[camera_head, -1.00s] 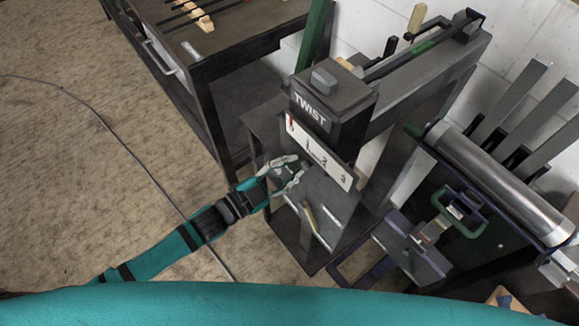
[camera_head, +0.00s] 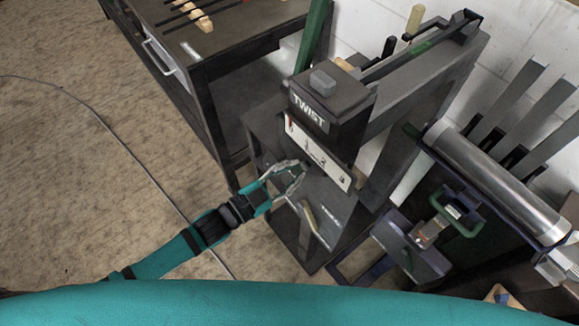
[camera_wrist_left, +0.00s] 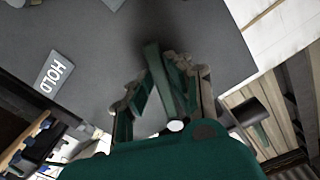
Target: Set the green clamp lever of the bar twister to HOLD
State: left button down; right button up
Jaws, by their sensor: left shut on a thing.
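The bar twister (camera_head: 365,133) is a dark machine marked TWIST, with a white scale plate on its front. Its green clamp lever (camera_wrist_left: 155,62) shows in the left wrist view as a short green bar against the grey panel. My left gripper (camera_head: 298,168) is at the front panel below the scale plate. In the left wrist view, my left gripper's fingers (camera_wrist_left: 158,82) are shut on the lever from both sides. The HOLD label (camera_wrist_left: 56,73) is on the panel to the left of the lever, apart from it. In the head view the fingers mostly hide the lever. My right gripper is not in view.
A dark workbench (camera_head: 215,60) stands behind to the left. A metal roller (camera_head: 495,180) and a green-handled device (camera_head: 440,225) are on the right. A pale handle (camera_head: 309,215) stands out below my left gripper. The floor at left is clear except for a cable.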

aim_at(325, 186)
pick_arm(q)
jog(key=n, duration=0.1)
jog(key=s+d+n+p, duration=0.1)
jog(key=n, duration=0.1)
jog(key=shift+s+d+f+n, duration=0.25)
jog(key=shift+s+n, duration=0.05)
jog(key=shift+s, duration=0.05)
jog(key=n, duration=0.1)
jog(key=s+d+n+p, duration=0.1)
jog(key=shift+s+n, duration=0.1)
jog(key=shift+n, duration=0.3)
jog(key=n, duration=0.1)
jog(key=s+d+n+p, duration=0.1)
jog(key=n, duration=0.1)
jog(key=shift+s+d+r, duration=0.2)
jog(key=shift+s, duration=0.05)
jog(key=shift+s+d+r+n+p, duration=0.2)
jog(key=shift+s+d+n+p, duration=0.1)
jog(key=shift+n, duration=0.4)
jog(key=shift+s+d+r+n+p, duration=0.15)
jog(key=shift+n+p, duration=0.15)
jog(key=shift+n, duration=0.4)
jog(key=c, duration=1.3)
grip_release()
jog(key=v, duration=1.2)
